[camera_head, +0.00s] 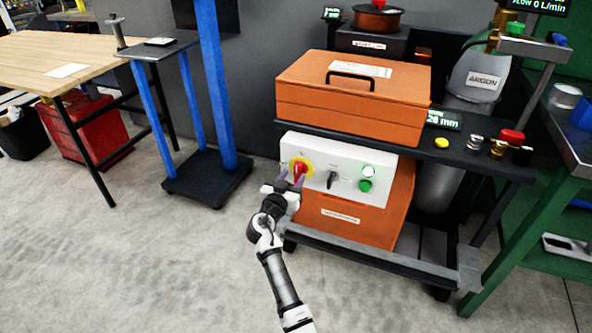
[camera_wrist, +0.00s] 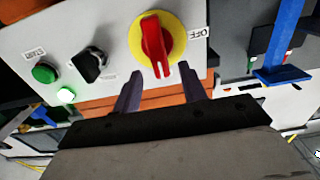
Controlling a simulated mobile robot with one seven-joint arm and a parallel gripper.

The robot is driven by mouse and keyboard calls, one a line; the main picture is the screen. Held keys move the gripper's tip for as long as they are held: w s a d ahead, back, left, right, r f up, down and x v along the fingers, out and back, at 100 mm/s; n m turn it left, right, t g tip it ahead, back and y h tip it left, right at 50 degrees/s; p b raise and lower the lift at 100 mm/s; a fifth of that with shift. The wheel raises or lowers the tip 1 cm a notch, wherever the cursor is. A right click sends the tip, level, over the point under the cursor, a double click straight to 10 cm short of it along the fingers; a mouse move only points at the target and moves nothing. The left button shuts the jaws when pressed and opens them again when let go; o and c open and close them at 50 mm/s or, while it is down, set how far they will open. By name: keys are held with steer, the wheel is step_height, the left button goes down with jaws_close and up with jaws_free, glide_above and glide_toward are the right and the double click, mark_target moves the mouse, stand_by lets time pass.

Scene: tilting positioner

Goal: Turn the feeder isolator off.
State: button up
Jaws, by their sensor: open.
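The isolator is a red rotary handle (camera_head: 299,170) on a round yellow plate, on the left part of a white control panel (camera_head: 322,150). In the wrist view the red handle (camera_wrist: 154,45) stands nearly in line with the picture's vertical, slightly tilted. An "OFF" label (camera_wrist: 198,33) shows right of the yellow plate (camera_wrist: 174,28). My gripper (camera_head: 291,184) is at the handle's lower left in the head view. In the wrist view its two fingers (camera_wrist: 158,83) are apart, with the handle's lower end near the gap between them. Contact cannot be told.
A black selector knob (camera_wrist: 90,62), a green button (camera_wrist: 45,72) and a lit green lamp (camera_wrist: 66,95) sit beside the handle. An orange toolbox (camera_head: 350,95) stands above the panel. A blue stand (camera_head: 222,100) is to the left. The floor in front is clear.

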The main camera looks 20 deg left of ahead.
mark_target(296, 171)
steer(key=shift+w, duration=1.7)
jaws_close()
steer(key=shift+f+n, duration=0.1)
steer(key=shift+n, duration=0.3)
steer(key=n, duration=0.5)
steer(key=a+f+n+b, duration=0.1)
steer(key=n, duration=0.5)
steer(key=a+n, duration=0.1)
steer(key=n, duration=0.5)
steer(key=shift+f, duration=0.3)
